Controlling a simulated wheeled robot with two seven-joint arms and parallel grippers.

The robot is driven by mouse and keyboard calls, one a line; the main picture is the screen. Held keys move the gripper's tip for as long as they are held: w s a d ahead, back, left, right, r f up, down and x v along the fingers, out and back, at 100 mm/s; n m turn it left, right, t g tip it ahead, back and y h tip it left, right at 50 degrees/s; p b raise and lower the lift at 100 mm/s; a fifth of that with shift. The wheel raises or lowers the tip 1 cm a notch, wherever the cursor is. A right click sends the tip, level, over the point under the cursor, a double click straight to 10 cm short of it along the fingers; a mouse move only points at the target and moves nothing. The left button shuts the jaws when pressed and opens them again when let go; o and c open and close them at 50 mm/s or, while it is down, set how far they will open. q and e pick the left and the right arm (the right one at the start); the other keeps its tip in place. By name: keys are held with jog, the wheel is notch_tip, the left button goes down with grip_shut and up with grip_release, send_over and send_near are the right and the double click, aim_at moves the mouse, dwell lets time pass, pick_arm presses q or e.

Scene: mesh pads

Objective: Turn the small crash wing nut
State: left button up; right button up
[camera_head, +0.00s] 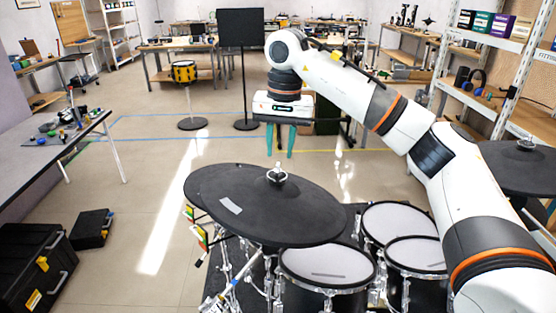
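The small wing nut (278,171) sits at the centre top of a dark crash cymbal pad (305,212) in the middle of the head view. My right arm comes in from the right, and its gripper (280,153) points down just above the wing nut. Its two teal fingers are apart with nothing seen between them. The fingertips look close to the top of the nut; whether they touch it I cannot tell. My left gripper is not in view.
A second dark cymbal pad (222,184) lies behind and left of the crash. Mesh drum pads (327,266) stand below it, and another dark cymbal (515,167) is at the right. A table (45,140) stands at the left.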

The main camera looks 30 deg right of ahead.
aim_at(278, 166)
notch_tip(278, 166, down, 4)
jog(key=shift+w+a+p, duration=0.1)
jog(key=shift+p, duration=0.2)
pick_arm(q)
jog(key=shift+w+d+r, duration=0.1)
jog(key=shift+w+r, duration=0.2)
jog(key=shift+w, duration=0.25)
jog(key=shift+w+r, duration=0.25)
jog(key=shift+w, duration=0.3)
pick_arm(e)
jog(key=shift+f, duration=0.15)
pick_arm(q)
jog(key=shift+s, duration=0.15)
pick_arm(e)
jog(key=shift+c, duration=0.3)
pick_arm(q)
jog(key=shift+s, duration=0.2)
pick_arm(e)
grip_shut()
